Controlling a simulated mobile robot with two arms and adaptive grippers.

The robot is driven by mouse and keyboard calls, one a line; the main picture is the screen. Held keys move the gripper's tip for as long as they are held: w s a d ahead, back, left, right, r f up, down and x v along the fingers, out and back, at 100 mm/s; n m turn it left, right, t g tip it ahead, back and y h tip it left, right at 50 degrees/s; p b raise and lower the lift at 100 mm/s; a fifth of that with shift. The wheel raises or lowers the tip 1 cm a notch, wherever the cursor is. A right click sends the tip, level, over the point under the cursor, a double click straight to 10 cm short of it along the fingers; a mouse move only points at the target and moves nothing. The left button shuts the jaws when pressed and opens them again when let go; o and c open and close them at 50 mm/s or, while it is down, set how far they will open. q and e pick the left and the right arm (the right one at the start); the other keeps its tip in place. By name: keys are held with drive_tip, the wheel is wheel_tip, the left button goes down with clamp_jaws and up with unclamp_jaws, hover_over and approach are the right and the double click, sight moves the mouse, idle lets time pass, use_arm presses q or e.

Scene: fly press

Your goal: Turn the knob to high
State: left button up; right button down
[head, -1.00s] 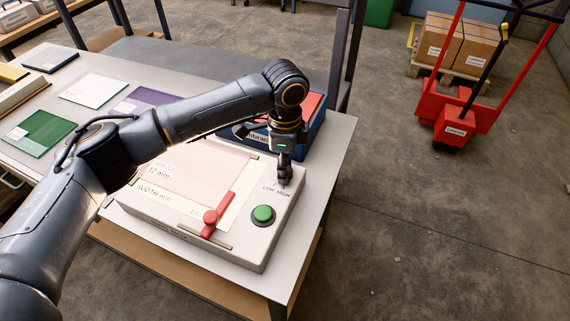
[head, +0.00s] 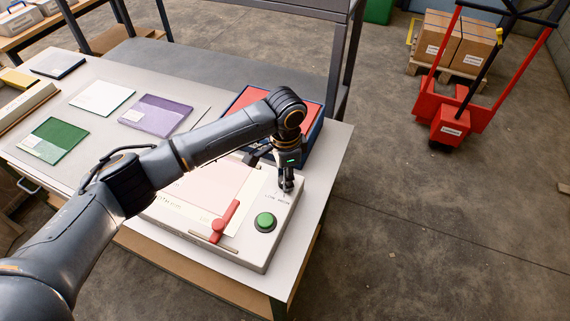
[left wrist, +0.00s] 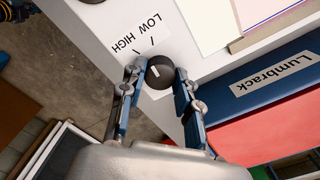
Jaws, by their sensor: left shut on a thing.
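The knob (left wrist: 159,73) is small, round and dark with a white pointer line. In the left wrist view it sits on the pale press housing, beside the printed LOW HIGH label (left wrist: 136,33) and its tick marks. The pointer slants up and left, seemingly toward the tick by HIGH. My left gripper (left wrist: 159,80) is shut on the knob, one finger on each side. In the head view my left gripper (head: 286,188) stands over the far right corner of the press (head: 258,256) and hides the knob. My right gripper is not in view.
A green button (head: 265,221) and a red lever (head: 225,221) are on the press near the knob. A blue bin (head: 316,138) with red contents, labelled Lumbrack, stands just behind. Coloured sheets lie on the table to the left. The floor to the right is open, with a red pallet truck (head: 452,124) farther off.

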use_arm(q)
drive_tip(key=n+p, duration=0.4)
drive_tip(key=p, duration=0.1)
drive_tip(key=shift+r, duration=0.25)
drive_tip(key=shift+f+n+p, duration=0.2)
drive_tip(key=shift+n+p, duration=1.15)
drive_tip(key=shift+n, duration=0.15)
drive_tip(key=o, duration=1.1)
drive_tip(key=shift+o, duration=0.2)
drive_tip(key=shift+r, duration=0.15)
wheel_tip(320, 180, up, 12)
drive_tip(key=shift+f, duration=0.2)
